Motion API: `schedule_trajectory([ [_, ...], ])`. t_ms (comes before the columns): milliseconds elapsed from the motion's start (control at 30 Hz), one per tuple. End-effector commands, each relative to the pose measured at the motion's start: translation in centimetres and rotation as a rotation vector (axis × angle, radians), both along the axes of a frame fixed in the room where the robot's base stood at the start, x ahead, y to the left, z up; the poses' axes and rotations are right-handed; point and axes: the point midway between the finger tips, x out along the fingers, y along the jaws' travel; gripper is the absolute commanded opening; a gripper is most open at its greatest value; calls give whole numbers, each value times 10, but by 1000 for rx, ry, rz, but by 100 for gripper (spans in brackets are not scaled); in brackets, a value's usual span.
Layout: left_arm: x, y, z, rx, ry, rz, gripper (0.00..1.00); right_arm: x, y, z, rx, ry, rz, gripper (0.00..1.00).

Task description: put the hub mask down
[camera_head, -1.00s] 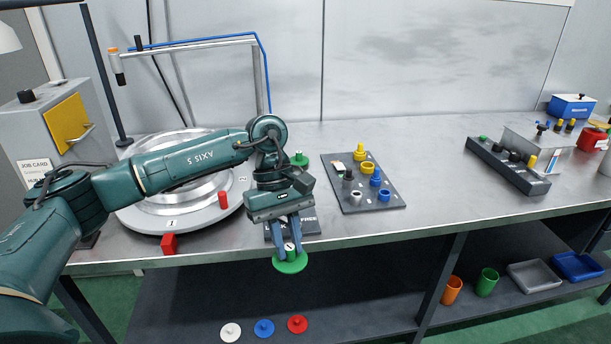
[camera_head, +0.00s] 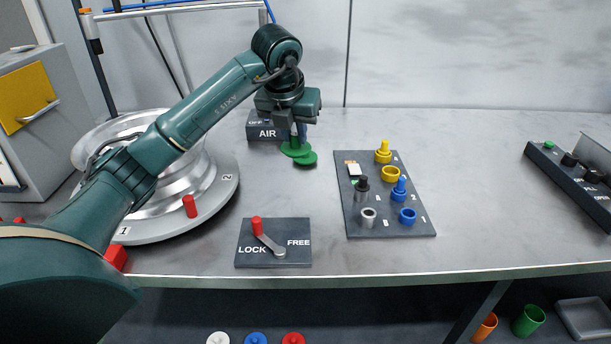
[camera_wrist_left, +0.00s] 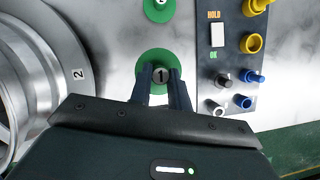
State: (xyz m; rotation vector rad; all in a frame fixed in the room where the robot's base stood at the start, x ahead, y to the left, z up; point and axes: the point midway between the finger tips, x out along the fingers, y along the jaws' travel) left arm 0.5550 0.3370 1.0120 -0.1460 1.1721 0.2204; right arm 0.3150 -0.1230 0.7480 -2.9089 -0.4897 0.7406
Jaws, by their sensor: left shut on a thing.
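My left gripper (camera_head: 296,136) is shut on the knob of a green hub mask (camera_head: 292,150), a round disc. In the left wrist view the fingers (camera_wrist_left: 161,80) close on the knob, marked 1, above the green disc (camera_wrist_left: 156,58). It appears to be held over the table; the exact gap below is unclear. A second green disc (camera_head: 308,159) with a knob lies on the table, partly hidden by the held one in the head view. In the wrist view this second disc (camera_wrist_left: 158,9) shows beyond it, cut by the edge. My right gripper is not in view.
The silver wheel on its turntable (camera_head: 226,185) stands left. An AIR box (camera_head: 262,133) is close behind. A LOCK/FREE lever plate (camera_head: 245,255) lies in front, and a grey panel (camera_head: 385,222) with coloured fittings to the right. Bare table lies between them.

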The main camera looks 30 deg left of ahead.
Motion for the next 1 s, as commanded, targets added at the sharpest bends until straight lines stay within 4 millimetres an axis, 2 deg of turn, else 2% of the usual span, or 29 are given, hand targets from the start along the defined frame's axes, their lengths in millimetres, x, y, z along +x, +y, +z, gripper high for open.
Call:
schedule_trajectory([
  [300,0,3,-51,0,4,44,0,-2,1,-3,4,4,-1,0],
  [533,0,3,-69,-1,4,41,0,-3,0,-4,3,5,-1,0],
  [700,-1,3,-94,-1,5,41,0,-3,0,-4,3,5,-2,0],
  [800,0,3,-100,0,3,41,0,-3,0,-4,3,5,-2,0],
  [1000,0,3,-99,-1,2,40,0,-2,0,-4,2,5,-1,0],
])
